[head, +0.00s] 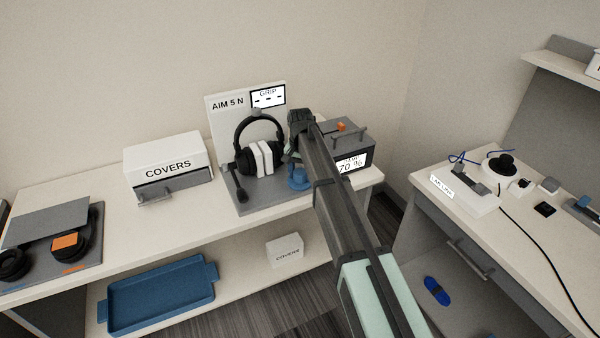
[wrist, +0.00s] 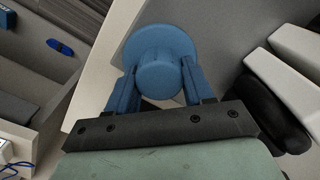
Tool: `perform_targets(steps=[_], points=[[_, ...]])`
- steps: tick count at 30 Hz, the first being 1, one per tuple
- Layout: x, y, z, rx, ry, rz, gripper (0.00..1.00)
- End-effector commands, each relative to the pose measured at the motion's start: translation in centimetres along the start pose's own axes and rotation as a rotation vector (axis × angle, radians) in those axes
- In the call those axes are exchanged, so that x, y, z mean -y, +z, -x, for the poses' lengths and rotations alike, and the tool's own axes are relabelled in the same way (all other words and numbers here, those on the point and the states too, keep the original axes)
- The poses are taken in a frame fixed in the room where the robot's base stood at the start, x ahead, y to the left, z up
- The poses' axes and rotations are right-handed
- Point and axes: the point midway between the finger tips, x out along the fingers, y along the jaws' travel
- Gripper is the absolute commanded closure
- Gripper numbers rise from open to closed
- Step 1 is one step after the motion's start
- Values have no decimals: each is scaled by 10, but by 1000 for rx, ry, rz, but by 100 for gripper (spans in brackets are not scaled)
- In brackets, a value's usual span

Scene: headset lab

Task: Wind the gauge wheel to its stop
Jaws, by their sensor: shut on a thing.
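The blue gauge wheel (head: 299,178) stands on the grey base of the gauge stand, to the right of the headphones. In the wrist view the wheel (wrist: 160,65) shows as a round blue disc with a smaller round hub. My gripper (wrist: 158,85) has its two blue fingers on either side of the hub and is shut on it. In the head view my arm hides the fingertips. Black headphones (head: 244,147) sit on the stand around white blocks (head: 262,158). The GRIP display (head: 268,96) shows dashes, next to the words AIM 5 N.
A grey box (head: 345,139) with an orange button and a display reading about 70 % stands right of my gripper. A COVERS box (head: 167,168) stands left. A blue tray (head: 157,295) lies on the lower shelf. A second bench (head: 520,225) is at right.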

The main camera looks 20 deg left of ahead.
Motion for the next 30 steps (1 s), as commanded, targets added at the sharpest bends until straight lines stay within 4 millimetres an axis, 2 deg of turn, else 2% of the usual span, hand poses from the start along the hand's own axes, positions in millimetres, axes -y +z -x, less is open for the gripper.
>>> perform_targets(steps=[6,15,30], points=[[0,-1,1,-3,-1,-194,79],[-1,-1,1,-3,-2,-396,79],[-1,-1,1,-4,-1,-509,79]])
